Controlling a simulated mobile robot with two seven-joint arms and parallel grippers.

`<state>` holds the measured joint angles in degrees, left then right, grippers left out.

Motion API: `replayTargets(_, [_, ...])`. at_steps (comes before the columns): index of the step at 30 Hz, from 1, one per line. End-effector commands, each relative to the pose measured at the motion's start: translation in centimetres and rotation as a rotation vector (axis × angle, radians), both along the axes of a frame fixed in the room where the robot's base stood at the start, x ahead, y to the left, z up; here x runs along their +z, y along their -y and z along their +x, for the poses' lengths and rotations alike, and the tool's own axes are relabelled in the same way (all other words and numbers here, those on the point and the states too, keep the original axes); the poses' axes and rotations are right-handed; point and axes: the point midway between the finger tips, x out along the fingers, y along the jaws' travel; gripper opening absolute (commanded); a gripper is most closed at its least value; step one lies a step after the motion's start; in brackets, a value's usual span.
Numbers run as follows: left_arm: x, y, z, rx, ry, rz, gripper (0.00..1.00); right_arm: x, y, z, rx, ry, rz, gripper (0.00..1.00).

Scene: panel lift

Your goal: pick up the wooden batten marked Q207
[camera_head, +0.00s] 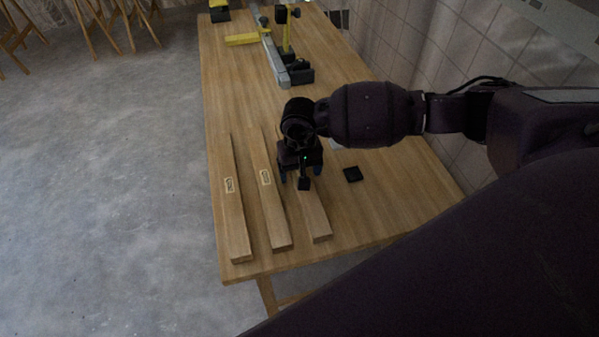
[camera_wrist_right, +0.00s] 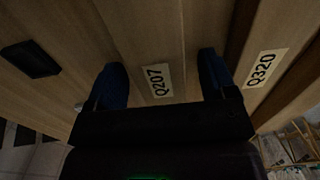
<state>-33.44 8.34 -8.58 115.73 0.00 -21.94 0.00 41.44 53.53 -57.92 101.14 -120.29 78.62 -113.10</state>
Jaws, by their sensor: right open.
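The wooden batten marked Q207 shows in the right wrist view (camera_wrist_right: 150,40), its white label between my gripper's fingers. In the head view it is the rightmost of three battens (camera_head: 318,222), and my gripper hides its label. My right gripper (camera_head: 301,177) is over this batten, open and empty. In the right wrist view its two blue fingertips (camera_wrist_right: 161,76) stand either side of the batten. I cannot tell how far down they reach. My left gripper is not in view.
The batten marked Q320 (camera_wrist_right: 240,110) lies close beside; it is the middle batten (camera_head: 275,215) in the head view. Another batten (camera_head: 236,220) lies near the table's left edge. A small black block (camera_head: 353,174) is to the right. A clamp-like tool (camera_head: 272,55) lies farther back on the table (camera_head: 235,100).

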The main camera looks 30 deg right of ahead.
Motion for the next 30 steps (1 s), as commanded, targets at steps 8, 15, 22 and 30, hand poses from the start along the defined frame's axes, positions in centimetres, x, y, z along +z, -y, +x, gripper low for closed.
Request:
replayTargets(8, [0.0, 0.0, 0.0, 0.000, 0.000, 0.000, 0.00, -0.1, 0.0, 0.0, 0.001, 0.000, 0.000, 0.72])
replayTargets(15, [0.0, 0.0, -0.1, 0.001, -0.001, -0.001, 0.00, -0.1, 0.0, 0.0, 0.001, 0.000, 0.000, 0.35])
replayTargets(22, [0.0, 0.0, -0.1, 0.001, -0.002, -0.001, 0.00, 0.0, 0.0, 0.0, 0.001, 0.001, 0.001, 0.18])
replayTargets(30, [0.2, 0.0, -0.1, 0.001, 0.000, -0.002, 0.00, 1.1, 0.0, 0.1, 0.001, 0.003, 0.001, 0.18])
